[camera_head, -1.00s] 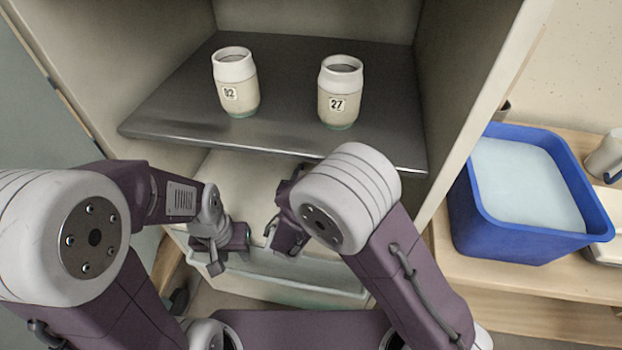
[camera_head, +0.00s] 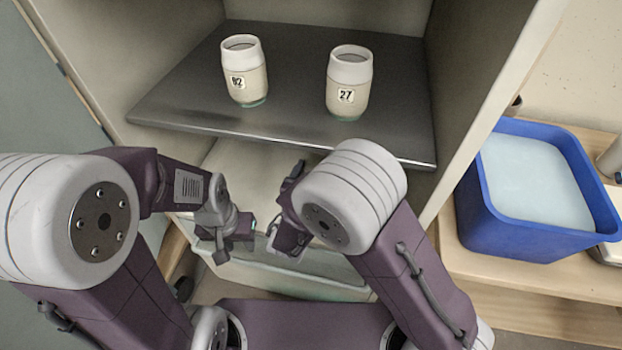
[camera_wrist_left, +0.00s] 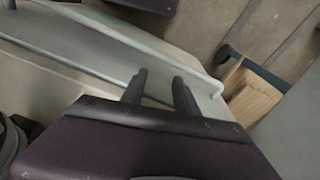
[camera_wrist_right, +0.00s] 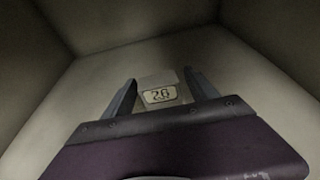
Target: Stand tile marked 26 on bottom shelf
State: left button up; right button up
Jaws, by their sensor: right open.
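My right gripper (camera_wrist_right: 163,77) is open, with one finger on each side of the tile's picture; contact is not visible. In the head view my right gripper (camera_head: 284,236) is below the dark shelf, and the tile is hidden there. My left gripper (camera_wrist_left: 160,78) has its fingers apart and empty, above a pale ledge; it shows in the head view (camera_head: 238,238) left of the right one.
The dark upper shelf (camera_head: 290,132) bears two pale jars, marked 92 (camera_head: 245,75) and 27 (camera_head: 347,85). The cabinet's side walls enclose it. A blue tub (camera_head: 520,235) with pale liquid stands on a wooden bench (camera_head: 490,270) at the right.

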jog(key=p+v, duration=0.2)
jog(key=v, duration=0.7)
jog(key=shift+w+r, duration=0.1)
jog(key=shift+r, duration=0.05)
jog(key=shift+s+a+p, duration=0.1)
jog(key=shift+s+p, duration=0.2)
jog(key=shift+s, duration=0.15)
